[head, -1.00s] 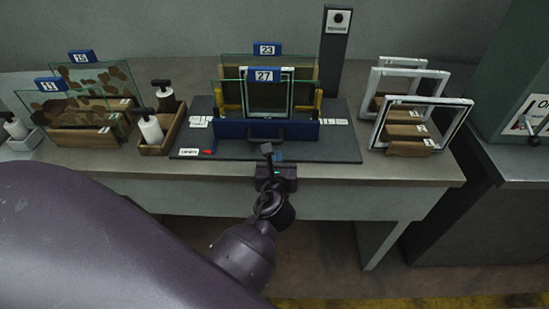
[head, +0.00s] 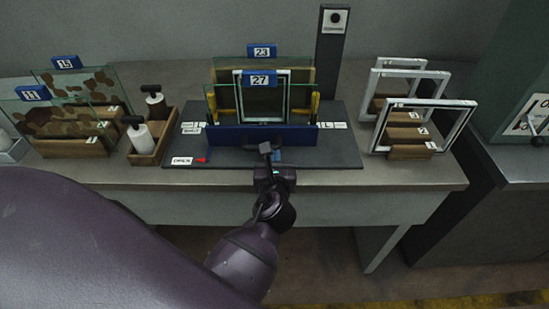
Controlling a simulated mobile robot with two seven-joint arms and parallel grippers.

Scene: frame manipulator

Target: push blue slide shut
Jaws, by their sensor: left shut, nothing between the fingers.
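The blue slide (head: 225,137) is a wide, low blue bar across the front of a frame holder on a dark base board (head: 335,155). A framed glass pane with a blue "27" tag (head: 259,80) stands upright just behind the slide, and a "23" tag (head: 261,50) shows on a pane further back. My left gripper (head: 268,150) is shut and empty, in front of the slide's middle. Its fingertips overlap the slide's lower front edge in the picture; I cannot tell whether they touch. The slide's handle is mostly hidden behind them. My right gripper is out of view.
White frames in wooden racks (head: 410,150) stand on the right. A dark post (head: 332,55) rises behind. The board's front strip is mostly clear.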

